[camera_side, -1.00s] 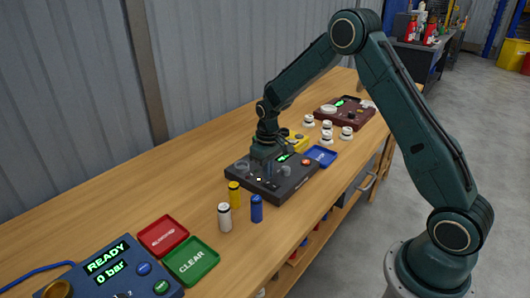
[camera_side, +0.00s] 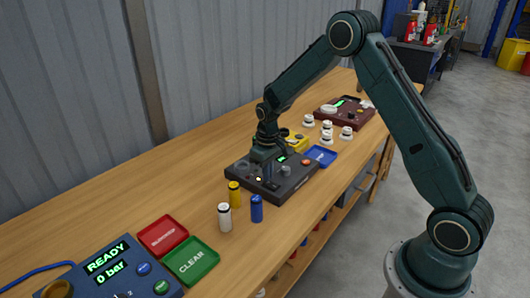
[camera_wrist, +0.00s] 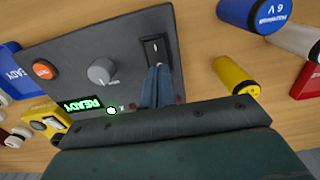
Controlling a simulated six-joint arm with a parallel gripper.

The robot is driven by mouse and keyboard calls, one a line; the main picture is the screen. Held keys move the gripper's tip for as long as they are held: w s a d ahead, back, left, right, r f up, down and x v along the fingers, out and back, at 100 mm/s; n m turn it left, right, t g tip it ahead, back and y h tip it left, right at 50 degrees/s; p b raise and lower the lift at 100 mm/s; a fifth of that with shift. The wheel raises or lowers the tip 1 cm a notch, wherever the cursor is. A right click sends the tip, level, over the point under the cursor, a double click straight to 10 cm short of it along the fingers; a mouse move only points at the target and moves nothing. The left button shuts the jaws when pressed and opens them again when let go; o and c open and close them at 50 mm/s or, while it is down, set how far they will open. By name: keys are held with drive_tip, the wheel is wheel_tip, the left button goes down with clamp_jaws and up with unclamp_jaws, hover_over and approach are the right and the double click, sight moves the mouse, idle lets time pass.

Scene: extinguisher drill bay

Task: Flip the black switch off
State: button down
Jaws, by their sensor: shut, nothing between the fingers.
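The black switch (camera_wrist: 154,48) is a rocker in a dark frame on the grey control panel (camera_wrist: 75,35) in the wrist view. My gripper (camera_wrist: 159,70) is shut with nothing between its fingers. Its fingertips are at the lower edge of the switch in that view; I cannot tell whether they touch it. In the side view my gripper (camera_side: 267,178) is low over the dark panel (camera_side: 295,185), and it hides the switch there. The panel also carries a grey knob (camera_wrist: 102,71), an orange button (camera_wrist: 46,69) and a green READY display (camera_wrist: 80,106).
Yellow (camera_side: 234,194), white (camera_side: 224,217) and blue (camera_side: 257,208) cylinders stand in front of the panel. A blue tray (camera_side: 321,156) and a yellow device (camera_side: 298,142) are close behind it. Red (camera_side: 163,236) and green (camera_side: 191,261) trays lie nearer the camera. The wood beside the wall is clear.

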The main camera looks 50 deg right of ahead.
drive_tip(key=shift+f, duration=0.6)
idle(0.5)
drive_tip(key=shift+r, duration=3.55)
